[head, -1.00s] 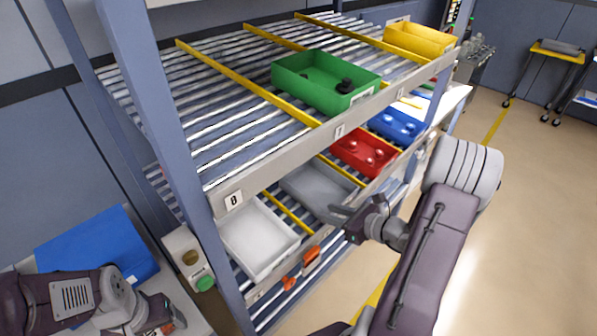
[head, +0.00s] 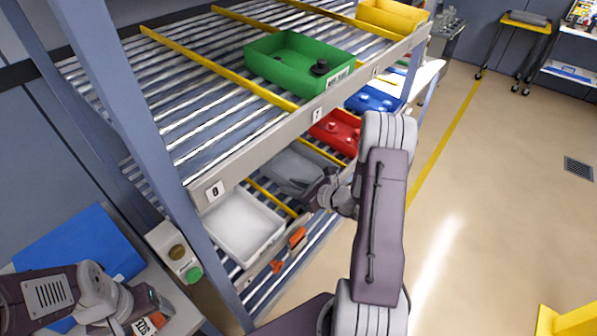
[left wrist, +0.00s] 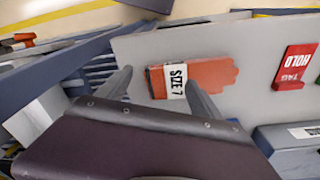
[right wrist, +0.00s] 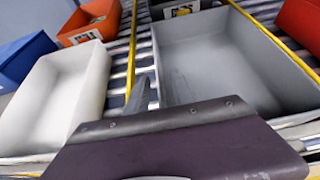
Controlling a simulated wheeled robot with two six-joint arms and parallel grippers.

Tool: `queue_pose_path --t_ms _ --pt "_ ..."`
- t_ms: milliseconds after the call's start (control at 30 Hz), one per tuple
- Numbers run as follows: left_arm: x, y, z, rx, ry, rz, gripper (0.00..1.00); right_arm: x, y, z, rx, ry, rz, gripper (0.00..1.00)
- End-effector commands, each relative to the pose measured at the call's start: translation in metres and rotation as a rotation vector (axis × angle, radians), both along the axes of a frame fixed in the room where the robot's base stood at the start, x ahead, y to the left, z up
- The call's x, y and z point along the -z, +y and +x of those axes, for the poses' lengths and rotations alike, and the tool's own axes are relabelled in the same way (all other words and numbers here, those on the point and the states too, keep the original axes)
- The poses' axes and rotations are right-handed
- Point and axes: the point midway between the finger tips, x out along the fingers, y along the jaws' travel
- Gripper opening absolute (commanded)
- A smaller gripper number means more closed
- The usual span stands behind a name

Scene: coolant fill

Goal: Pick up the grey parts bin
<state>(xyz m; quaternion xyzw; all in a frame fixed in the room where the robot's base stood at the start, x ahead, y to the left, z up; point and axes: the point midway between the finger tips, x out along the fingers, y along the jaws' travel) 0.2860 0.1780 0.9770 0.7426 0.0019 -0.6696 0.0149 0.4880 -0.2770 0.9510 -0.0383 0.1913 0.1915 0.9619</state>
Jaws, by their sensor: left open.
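The grey parts bin (head: 290,169) lies on the lower roller shelf, between the white bin and the red bin. It looks empty in the right wrist view (right wrist: 215,60). My right gripper (head: 318,190) is at the bin's front edge. In the right wrist view one finger (right wrist: 138,96) shows by the bin's near left corner; the other finger is hidden, and contact is unclear. My left gripper (head: 152,308) is open over the bench at the left. An orange piece with a "SIZE 7" label (left wrist: 176,82) shows beyond its fingers (left wrist: 160,90).
A white bin (head: 243,225) stands left of the grey bin, past a yellow divider (right wrist: 131,50). A red bin (head: 337,130) stands to the right. The upper shelf with a green bin (head: 290,65) overhangs the lower one. A rack post (head: 150,150) stands between my arms.

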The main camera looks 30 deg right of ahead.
Motion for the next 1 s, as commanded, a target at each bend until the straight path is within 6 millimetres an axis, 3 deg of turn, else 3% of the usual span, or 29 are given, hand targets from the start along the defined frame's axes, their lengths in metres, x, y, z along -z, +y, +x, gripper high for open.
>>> queue_pose_path --t_ms 233,267,367,1000 --pt "-0.0003 0.0000 0.0000 0.000 0.000 0.000 0.75 0.0020 0.0015 0.0041 0.001 0.000 0.000 0.29" --pt "-0.0003 0.0000 0.0000 0.000 0.000 0.000 0.75 0.0020 0.0015 0.0041 0.001 0.000 0.000 0.26" --pt "-0.0003 0.0000 0.0000 0.000 0.000 0.000 0.75 0.0020 0.0014 0.0040 0.001 0.000 0.001 0.00" --pt "-0.0003 0.0000 0.0000 0.000 0.000 0.000 0.75 0.0021 0.0014 0.0037 0.000 0.001 0.000 0.00"
